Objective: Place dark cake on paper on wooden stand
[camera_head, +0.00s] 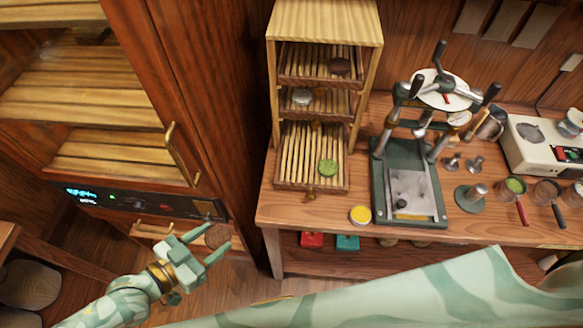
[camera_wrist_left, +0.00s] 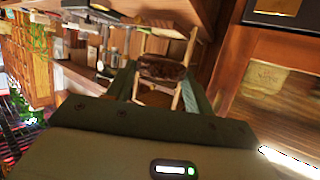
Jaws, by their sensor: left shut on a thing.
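My left gripper (camera_head: 216,237) is shut on a dark brown round cake (camera_head: 218,234), held in the air at the lower left, in front of the cabinet. In the left wrist view the dark cake (camera_wrist_left: 162,68) sits between the two fingers. The wooden stand (camera_head: 323,20) is a slatted rack with three levels on the bench, up and right of the gripper. A dark cake (camera_head: 339,67) lies on its top level, a pale grey cake (camera_head: 301,97) on the middle one and a green cake (camera_head: 327,168) on the bottom one. I cannot make out any paper. My right gripper is not in view.
A scale (camera_head: 535,140) and small pans are farther right. A wooden cabinet with shelves (camera_head: 75,100) and a handle (camera_head: 180,155) fills the left.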

